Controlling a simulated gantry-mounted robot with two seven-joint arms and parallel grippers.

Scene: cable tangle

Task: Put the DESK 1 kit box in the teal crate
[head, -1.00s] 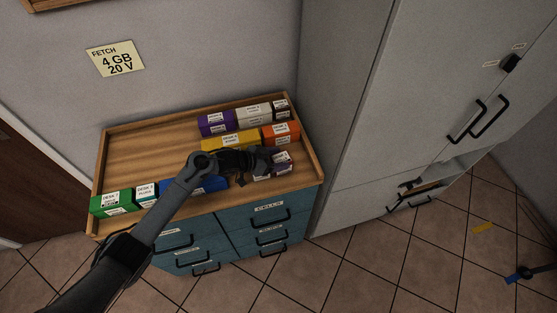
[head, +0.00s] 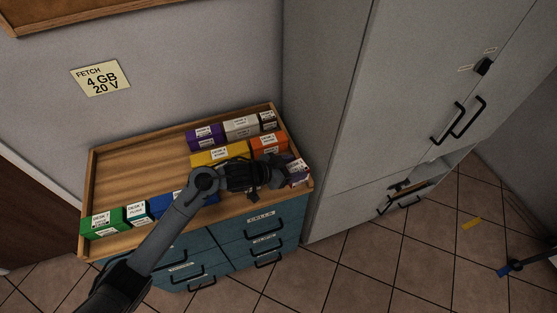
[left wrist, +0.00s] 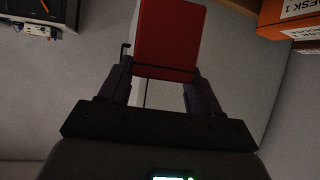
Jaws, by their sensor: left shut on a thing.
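My left gripper (head: 280,170) is over the right end of the wooden tray top. In the left wrist view its fingers (left wrist: 160,90) are shut on a box with a red face (left wrist: 167,45). In the head view a small box with a white label (head: 298,171) shows just past the fingertips; its print is too small to read. An orange box (head: 268,143) stands behind the gripper; in the left wrist view the orange box (left wrist: 287,22) has a label reading DESK 1. I see no teal crate.
The wooden tray top (head: 125,165) holds purple, grey, yellow, blue, teal and green boxes (head: 100,222). Teal drawers (head: 262,228) are below it. A tall grey cabinet (head: 335,120) stands close on the right, its lower part partly open. Tiled floor (head: 350,260) lies in front.

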